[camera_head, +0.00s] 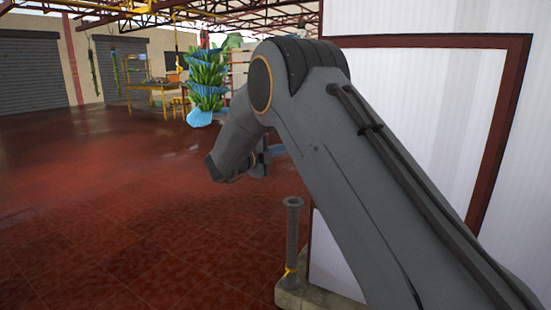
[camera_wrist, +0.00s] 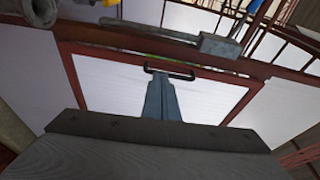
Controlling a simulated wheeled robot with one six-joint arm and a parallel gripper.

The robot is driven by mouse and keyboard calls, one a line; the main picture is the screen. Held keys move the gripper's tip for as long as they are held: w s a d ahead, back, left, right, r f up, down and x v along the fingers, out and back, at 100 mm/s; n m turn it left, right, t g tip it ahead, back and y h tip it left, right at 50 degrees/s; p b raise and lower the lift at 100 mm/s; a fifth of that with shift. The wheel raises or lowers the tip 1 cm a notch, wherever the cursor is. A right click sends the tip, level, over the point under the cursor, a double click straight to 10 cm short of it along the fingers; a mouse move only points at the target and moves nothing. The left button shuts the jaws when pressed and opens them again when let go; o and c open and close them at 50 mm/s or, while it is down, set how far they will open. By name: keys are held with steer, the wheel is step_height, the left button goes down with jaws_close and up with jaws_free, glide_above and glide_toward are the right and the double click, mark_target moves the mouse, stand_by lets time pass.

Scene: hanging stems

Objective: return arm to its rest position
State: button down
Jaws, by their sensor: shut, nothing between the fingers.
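My grey arm fills the right and middle of the head view, bent at the elbow with its forearm pointing down. My gripper (camera_wrist: 161,80) shows in the wrist view as two blue-grey fingers held together, with nothing between them. In the head view the gripper (camera_head: 277,150) is mostly hidden behind my arm, and only a bluish bit shows. In the wrist view its tips appear just below a dark bar handle on a white panel (camera_wrist: 215,92). I cannot tell whether they touch it.
A white wall with a red-brown frame (camera_head: 512,90) stands close on the right. A short grey post (camera_head: 292,232) stands on a block beside it. The red tiled floor (camera_head: 110,210) is open at left. A green hanging bunch (camera_head: 208,85) and a yellow table (camera_head: 150,87) are far back.

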steer(key=s+a+r+n+t+y, duration=0.1)
steer(key=a+r+n+t+y, duration=0.25)
steer(key=a+n+y, duration=0.6)
steer(key=s+a+f+n+g+y, duration=0.1)
steer(key=s+f+n+g+y, duration=0.15)
steer(key=s+n, duration=0.35)
steer(key=s+f+n+g+y, duration=0.1)
steer(key=s+n+g+y, duration=0.1)
steer(key=s+n+y, duration=0.35)
steer(key=s+d+f+n+g, duration=0.1)
steer(key=s+f+n+g, duration=0.1)
steer(key=s, duration=0.6)
steer(key=s+d+f+n+g+h, duration=0.1)
steer(key=s+d+f+g, duration=0.15)
steer(key=s, duration=0.55)
steer(key=s+d+f+n+g, duration=0.1)
steer(key=s+f+n+g, duration=0.15)
steer(key=s, duration=0.55)
steer(key=s+d+f+n+g+h, duration=0.15)
steer(key=s+d, duration=0.25)
steer(key=s, duration=0.5)
steer(key=s+d+f+n+g+h, duration=0.1)
steer(key=s+d+f+n+g, duration=0.2)
steer(key=s, duration=0.5)
steer(key=d+r+m+p, duration=0.4)
steer(key=d+r+p, duration=0.5)
steer(key=p, duration=0.7)
steer(key=shift+w+d+r+h+p, duration=0.2)
steer(key=shift+d+r+h+p, duration=0.1)
steer(key=shift+d+r+h, duration=0.1)
